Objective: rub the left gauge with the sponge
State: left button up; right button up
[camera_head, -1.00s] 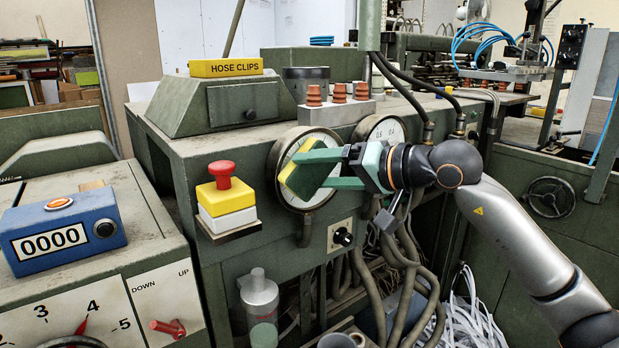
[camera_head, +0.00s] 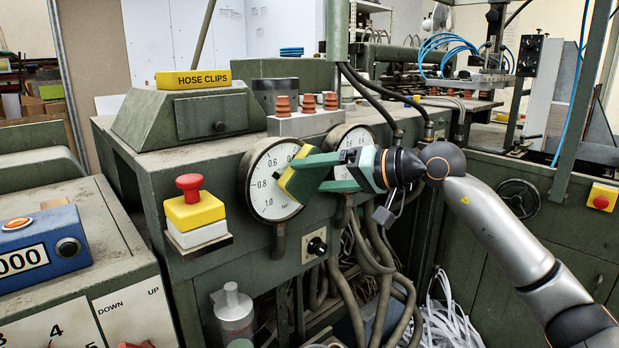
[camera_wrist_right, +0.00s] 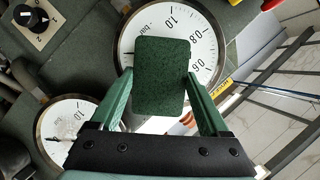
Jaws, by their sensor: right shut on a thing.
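The left gauge (camera_head: 267,196) is a round white dial with a dark rim on the front of the green machine. My right gripper (camera_head: 308,175) is shut on the sponge (camera_head: 299,184), yellow with a dark green face, and holds it tilted at the right side of the left gauge. In the right wrist view the sponge (camera_wrist_right: 162,76) sits between the green fingers (camera_wrist_right: 160,100) and hides part of the left gauge's dial (camera_wrist_right: 140,40). I cannot tell whether the sponge touches the glass. My left gripper is not in view.
The right gauge (camera_head: 357,137) is just behind my right gripper. A red button on a yellow box (camera_head: 196,210) juts out left of the left gauge. A black knob (camera_head: 316,246) and hanging hoses (camera_head: 352,285) are below. Copper-coloured insulators (camera_head: 283,105) stand above.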

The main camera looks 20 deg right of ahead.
jog(key=shift+w+d, duration=0.35)
jog(key=shift+d, duration=0.65)
jog(key=shift+s+a, duration=0.3)
jog(key=shift+a, duration=0.6)
jog(key=shift+s+a, duration=0.3)
jog(key=shift+a, duration=0.6)
jog(key=shift+s+a+b, duration=0.2)
jog(key=shift+s+a, duration=0.1)
jog(key=shift+a, duration=0.55)
jog(key=shift+s+a+b, duration=0.2)
jog(key=shift+s+a, duration=0.1)
jog(key=shift+a, duration=0.5)
jog(key=shift+s+a, duration=0.1)
jog(key=shift+a, duration=0.15)
jog(key=shift+s+a+b, duration=0.2)
jog(key=shift+s+a, duration=0.1)
jog(key=shift+a, duration=0.35)
jog(key=shift+s+a+b, duration=0.15)
jog(key=shift+s+a, duration=0.1)
jog(key=shift+a, duration=0.4)
jog(key=shift+d+f, duration=0.1)
